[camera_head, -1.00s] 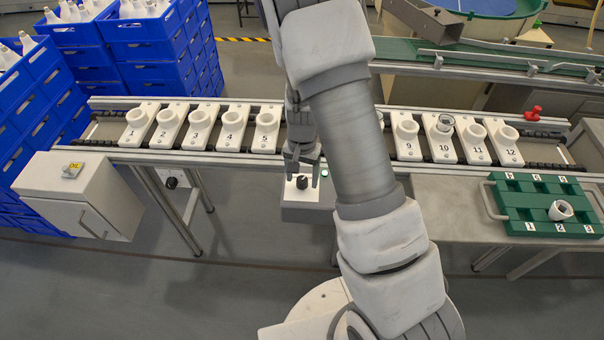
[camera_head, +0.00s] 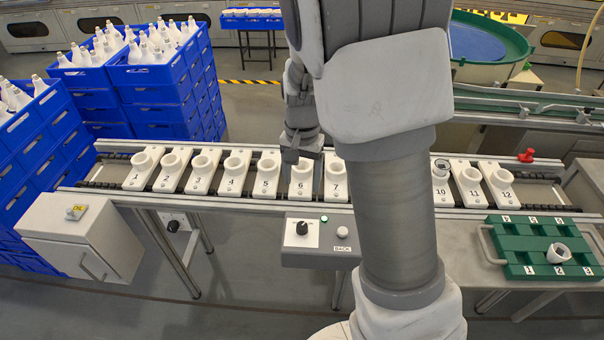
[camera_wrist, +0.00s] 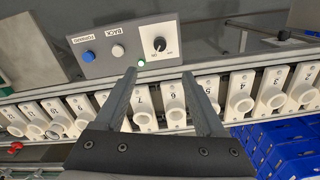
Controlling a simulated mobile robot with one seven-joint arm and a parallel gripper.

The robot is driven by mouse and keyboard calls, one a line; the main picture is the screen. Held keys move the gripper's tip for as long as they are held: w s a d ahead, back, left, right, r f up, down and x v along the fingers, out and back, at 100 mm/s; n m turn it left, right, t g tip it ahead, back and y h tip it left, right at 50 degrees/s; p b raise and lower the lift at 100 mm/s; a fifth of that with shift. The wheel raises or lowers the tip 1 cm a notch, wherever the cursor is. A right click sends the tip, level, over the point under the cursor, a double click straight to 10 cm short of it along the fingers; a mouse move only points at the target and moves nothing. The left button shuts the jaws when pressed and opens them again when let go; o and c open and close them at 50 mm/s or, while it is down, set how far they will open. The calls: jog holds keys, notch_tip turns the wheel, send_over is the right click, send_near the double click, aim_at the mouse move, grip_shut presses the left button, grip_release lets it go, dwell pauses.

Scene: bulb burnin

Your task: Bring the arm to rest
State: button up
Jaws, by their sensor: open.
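My gripper (camera_head: 303,146) is in front of the row of numbered white sockets in the head view, over the area of sockets 6 and 7. In the wrist view my gripper (camera_wrist: 160,75) is open with nothing between its two fingers. My arm crosses the head view from the bottom to the top and hides sockets 8 and 9. The control box (camera_head: 322,259) with a black knob (camera_head: 302,228) stands below the gripper, apart from it. In the wrist view the box (camera_wrist: 98,57) shows a black knob, a lit green lamp, a white button and a blue button.
A green tray (camera_head: 497,222) with a white piece (camera_head: 558,253) lies at the right. A grey box (camera_head: 62,250) with a yellow label is at the lower left. A thing sits in socket 10 (camera_head: 440,170).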

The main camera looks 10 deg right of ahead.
jog(key=shift+r, duration=0.25)
dwell(0.3)
jog(key=s+r+n+t, duration=0.5)
jog(key=s+r+n, duration=0.1)
jog(key=s+r, duration=1.1)
jog(key=s, duration=0.2)
jog(key=shift+s+d+n+t, duration=0.3)
jog(key=shift+s+d, duration=0.1)
jog(key=shift+d+r, duration=0.1)
dwell(0.7)
